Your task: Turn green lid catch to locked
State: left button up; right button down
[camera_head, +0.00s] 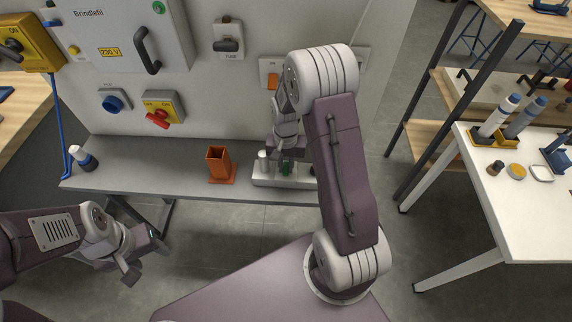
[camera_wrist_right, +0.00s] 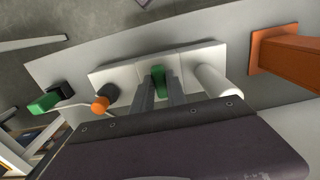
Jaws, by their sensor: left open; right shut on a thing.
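The green lid catch (camera_wrist_right: 158,76) stands on a pale grey base plate (camera_wrist_right: 120,72) on the shelf. In the right wrist view the two fingers of my right gripper (camera_wrist_right: 160,88) are on either side of it and shut on it. My left gripper (camera_head: 146,253) is open and empty, low at the left, in front of the shelf.
An orange square holder (camera_head: 219,165) stands left of the base. A white cylinder (camera_wrist_right: 215,82) rises close beside my right fingers. An orange knob (camera_wrist_right: 100,104) and a green block (camera_wrist_right: 44,103) with a cable lie on the other side. The wall panel (camera_head: 230,100) stands close behind.

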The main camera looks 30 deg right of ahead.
aim_at(286, 168)
dwell(0.3)
jog(key=c, duration=1.3)
grip_release()
notch_tip(286, 168, up, 9)
jog(key=shift+r, duration=0.1)
